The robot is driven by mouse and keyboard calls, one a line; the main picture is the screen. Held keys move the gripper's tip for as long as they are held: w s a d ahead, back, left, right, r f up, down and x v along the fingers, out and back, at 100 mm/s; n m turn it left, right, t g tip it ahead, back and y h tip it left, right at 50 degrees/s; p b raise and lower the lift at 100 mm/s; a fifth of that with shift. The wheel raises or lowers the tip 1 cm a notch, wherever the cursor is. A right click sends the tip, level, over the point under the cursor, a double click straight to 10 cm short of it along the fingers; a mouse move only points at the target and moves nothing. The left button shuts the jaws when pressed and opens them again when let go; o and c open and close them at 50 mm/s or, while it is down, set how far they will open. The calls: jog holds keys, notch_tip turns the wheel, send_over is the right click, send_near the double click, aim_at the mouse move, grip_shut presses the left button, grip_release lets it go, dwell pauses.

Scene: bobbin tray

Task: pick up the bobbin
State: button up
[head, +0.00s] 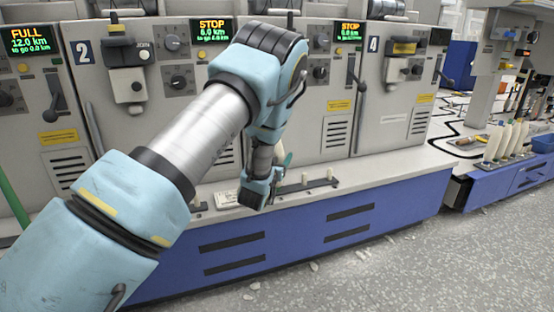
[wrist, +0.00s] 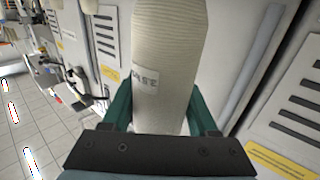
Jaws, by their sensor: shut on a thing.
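The bobbin (wrist: 168,40) is a tall cream-white cone of wound yarn with a small printed label, seen large in the wrist view. My gripper (wrist: 158,108) is shut on it, with one green finger on each side of its lower part. Its top runs out of the wrist picture. In the head view my gripper (head: 281,168) is in front of the grey machine, over the ledge.
The grey machine (head: 320,120) with levers, knobs and displays stands close behind my gripper. Small pegs (head: 305,180) stand on its ledge above the blue base (head: 340,225). Several white cones (head: 503,142) stand on another machine at right. The speckled floor (head: 430,260) at front right is mostly open.

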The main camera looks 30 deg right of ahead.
grip_shut()
